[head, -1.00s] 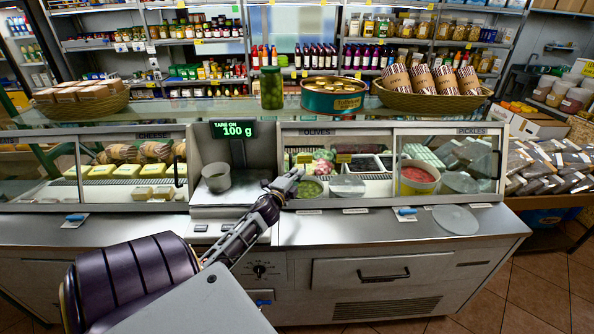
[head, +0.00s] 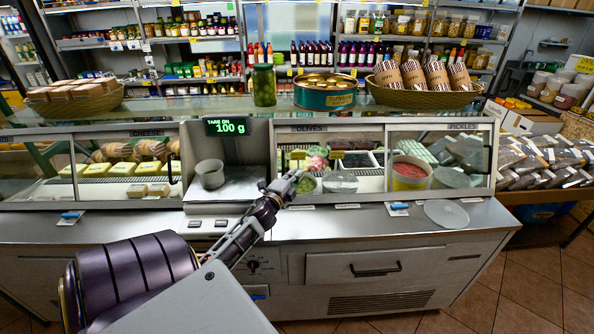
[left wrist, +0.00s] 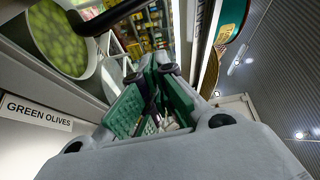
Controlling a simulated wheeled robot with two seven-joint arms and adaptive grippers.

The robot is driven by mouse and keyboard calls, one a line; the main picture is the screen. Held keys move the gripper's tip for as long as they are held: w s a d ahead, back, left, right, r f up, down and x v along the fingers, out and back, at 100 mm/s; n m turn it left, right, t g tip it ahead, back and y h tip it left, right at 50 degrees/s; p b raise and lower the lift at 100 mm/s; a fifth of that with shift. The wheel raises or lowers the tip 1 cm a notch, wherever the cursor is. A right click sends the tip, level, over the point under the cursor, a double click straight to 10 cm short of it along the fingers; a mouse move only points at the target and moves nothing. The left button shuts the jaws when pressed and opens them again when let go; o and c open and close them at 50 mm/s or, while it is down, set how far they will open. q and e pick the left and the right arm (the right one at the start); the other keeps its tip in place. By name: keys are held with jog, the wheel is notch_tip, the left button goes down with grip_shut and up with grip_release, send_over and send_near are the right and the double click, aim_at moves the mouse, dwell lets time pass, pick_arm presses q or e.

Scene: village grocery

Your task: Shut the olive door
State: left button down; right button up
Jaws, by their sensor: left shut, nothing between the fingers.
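The olive door (head: 374,138) is a glass pane in the counter front under the OLIVES sign. It seems to span the left half of that section, but clear glass makes its exact position hard to tell. A dark upright handle (head: 282,160) shows near its left end. My left gripper (head: 291,184) is shut and empty, just in front of this left end; contact cannot be told. In the left wrist view its green-padded fingers (left wrist: 152,100) are together. A black bar (left wrist: 112,14), perhaps the handle, crosses above them. My right gripper is out of view.
A bowl of green olives (left wrist: 58,38) and its label (left wrist: 36,112) are close by. The scale (head: 222,190) is left of my gripper. A tin (head: 325,96), a jar (head: 264,86) and a basket (head: 424,98) stand on top. A round lid (head: 446,213) lies on the ledge.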

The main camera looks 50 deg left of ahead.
pick_arm(q)
jog(key=v, duration=0.6)
jog(key=shift+b, duration=0.3)
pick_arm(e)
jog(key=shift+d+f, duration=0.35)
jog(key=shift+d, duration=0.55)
pick_arm(q)
jog(key=shift+s, duration=0.15)
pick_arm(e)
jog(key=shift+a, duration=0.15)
